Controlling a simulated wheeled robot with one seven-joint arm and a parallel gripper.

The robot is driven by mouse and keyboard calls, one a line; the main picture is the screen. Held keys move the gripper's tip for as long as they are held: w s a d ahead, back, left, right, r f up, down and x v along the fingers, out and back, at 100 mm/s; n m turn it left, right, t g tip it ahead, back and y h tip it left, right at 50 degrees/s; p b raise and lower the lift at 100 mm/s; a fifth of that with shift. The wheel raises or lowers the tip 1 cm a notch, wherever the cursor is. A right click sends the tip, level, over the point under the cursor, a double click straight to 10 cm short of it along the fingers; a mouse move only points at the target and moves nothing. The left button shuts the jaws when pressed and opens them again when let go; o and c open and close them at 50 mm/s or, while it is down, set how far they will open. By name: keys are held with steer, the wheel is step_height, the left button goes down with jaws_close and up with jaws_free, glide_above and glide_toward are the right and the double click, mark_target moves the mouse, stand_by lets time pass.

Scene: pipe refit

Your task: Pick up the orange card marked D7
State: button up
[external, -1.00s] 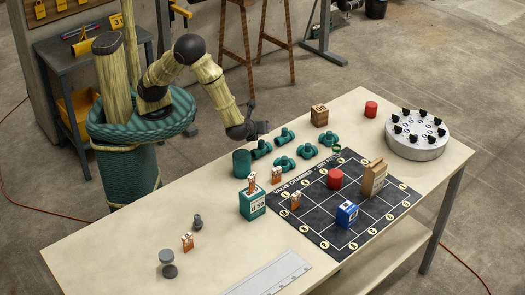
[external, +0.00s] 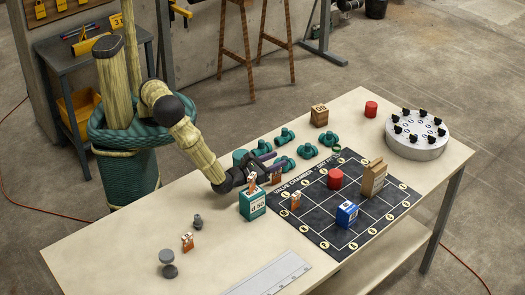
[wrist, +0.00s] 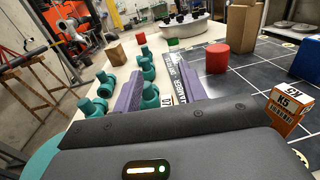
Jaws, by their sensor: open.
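In the wrist view a white label reading D7 (wrist: 166,103) shows low between the two purple fingers of my gripper (wrist: 160,88); the rest of that card is hidden by the gripper body. In the external view my gripper (external: 271,161) is low over the table, its open fingers around or just above a small orange card (external: 277,175) beside the mat's left corner. Contact cannot be told. Another orange card, marked K5 (wrist: 287,112), stands to the right in the wrist view.
A teal box (external: 253,205) with orange cards in its top stands close by my gripper. Several teal valve fittings (external: 284,163) lie beyond it. The dark mat (external: 325,230) holds a red cylinder (external: 335,179), a blue box (external: 347,214) and a brown box (external: 374,178).

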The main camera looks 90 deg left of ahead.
mark_target(281, 171)
steer(key=shift+f, duration=0.15)
step_height(281, 171, down, 4)
steer(key=shift+f, duration=0.1)
steer(key=x, duration=0.3)
steer(key=shift+a+f+p, duration=0.1)
steer(key=shift+f+p, duration=0.1)
steer(key=shift+p, duration=0.1)
stand_by(0.4)
jaws_close()
